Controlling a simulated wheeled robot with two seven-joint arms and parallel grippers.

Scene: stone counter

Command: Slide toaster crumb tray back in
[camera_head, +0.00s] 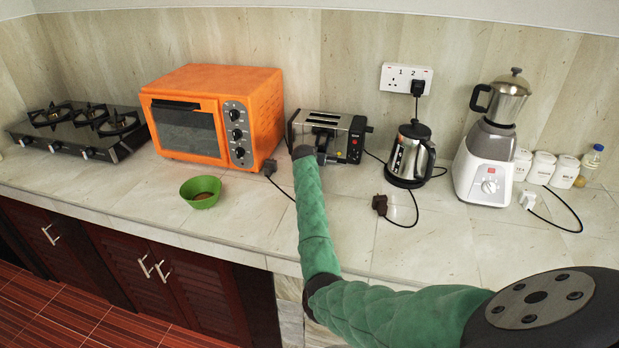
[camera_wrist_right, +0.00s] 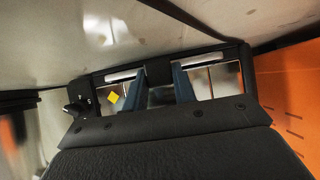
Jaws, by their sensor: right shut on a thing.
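The toaster (camera_head: 338,126), silver and black with slots on top, stands against the back wall right of the orange oven. My right arm reaches up to its front left, and the right gripper (camera_head: 312,154) is at its lower front, mostly hidden by the wrist. In the right wrist view, the toaster's shiny face (camera_wrist_right: 226,78) fills the middle. The two bluish fingers of the right gripper (camera_wrist_right: 159,84) are shut on the dark crumb tray handle (camera_wrist_right: 158,72) between them. How far the tray sits in the toaster cannot be told. My left gripper is not in view.
The orange oven (camera_head: 210,115) stands close left of the toaster, with a green bowl (camera_head: 201,192) in front. A kettle (camera_head: 410,155) and a blender (camera_head: 490,150) stand to the right. Cords and plugs (camera_head: 380,204) lie on the counter. The front counter is mostly clear.

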